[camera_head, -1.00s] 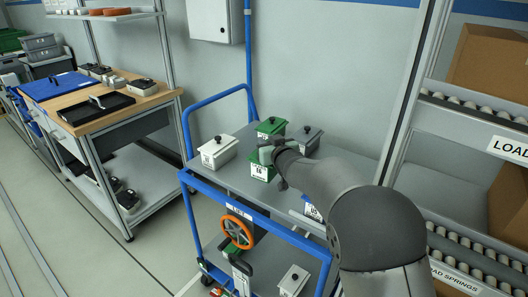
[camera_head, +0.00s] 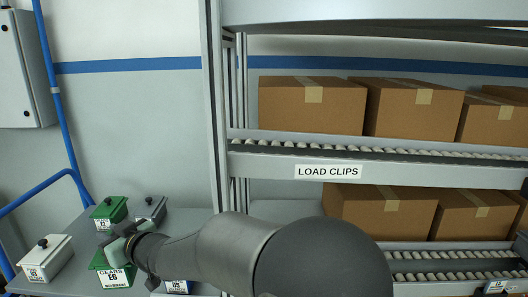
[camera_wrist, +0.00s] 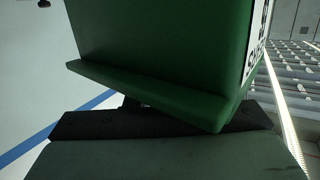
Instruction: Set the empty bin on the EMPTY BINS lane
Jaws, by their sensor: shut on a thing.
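My gripper (camera_head: 128,243) is shut on a green bin (camera_head: 116,274) with a white label that seems to read GEARS E6. The bin hangs or stands at the grey cart top; I cannot tell whether it touches it. In the wrist view the same green bin (camera_wrist: 165,40) fills the upper middle, close to the dark jaw, with its label edge at the right. The bin's inside is hidden, so I cannot see whether it is empty. No sign reading EMPTY BINS shows in these frames.
To the right, a roller rack (camera_head: 262,147) carries a LOAD CLIPS sign (camera_head: 328,171) and several cardboard boxes (camera_head: 312,106). A blue cart rail (camera_head: 42,191) rises at left.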

